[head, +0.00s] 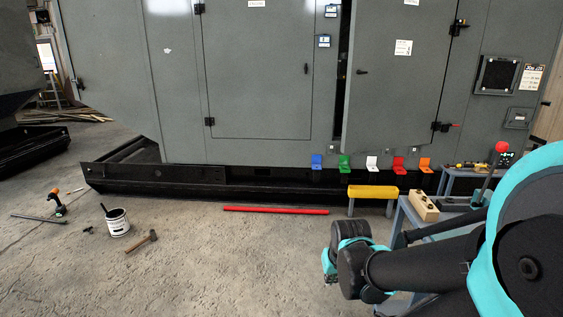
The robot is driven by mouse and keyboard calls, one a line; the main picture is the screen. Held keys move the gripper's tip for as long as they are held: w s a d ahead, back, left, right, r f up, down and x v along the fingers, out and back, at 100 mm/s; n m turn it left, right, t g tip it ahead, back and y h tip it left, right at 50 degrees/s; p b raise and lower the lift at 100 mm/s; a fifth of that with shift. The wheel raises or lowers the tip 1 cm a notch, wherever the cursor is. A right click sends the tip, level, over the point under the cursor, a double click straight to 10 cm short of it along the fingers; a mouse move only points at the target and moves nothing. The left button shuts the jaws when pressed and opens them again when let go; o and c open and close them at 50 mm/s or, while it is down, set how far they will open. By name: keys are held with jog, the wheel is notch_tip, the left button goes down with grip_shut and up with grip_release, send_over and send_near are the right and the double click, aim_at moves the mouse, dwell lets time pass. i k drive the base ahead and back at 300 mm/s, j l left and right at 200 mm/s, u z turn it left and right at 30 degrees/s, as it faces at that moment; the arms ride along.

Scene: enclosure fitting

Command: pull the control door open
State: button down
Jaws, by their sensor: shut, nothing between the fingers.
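A large grey enclosure has two doors in its front. The right door (392,90) stands slightly ajar, with a dark gap along its left edge, hinges on its right side and a small dark handle (361,71) near its left edge. The left door (257,70) looks closed. I cannot read which one is marked as the control door. My gripper (329,266) is low in the foreground, at the end of my arm, well apart from both doors. It is shut and empty, and partly hidden by my own wrist.
A yellow step (373,192) stands below the right door, with a workbench (415,215) bearing a wooden block (424,206) beside my arm. A red bar (276,210), a bucket (117,223), a hammer (141,242) and a drill (57,202) are on the floor. The centre foreground is clear.

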aim_at(403, 47)
jog(key=i, duration=3.8)
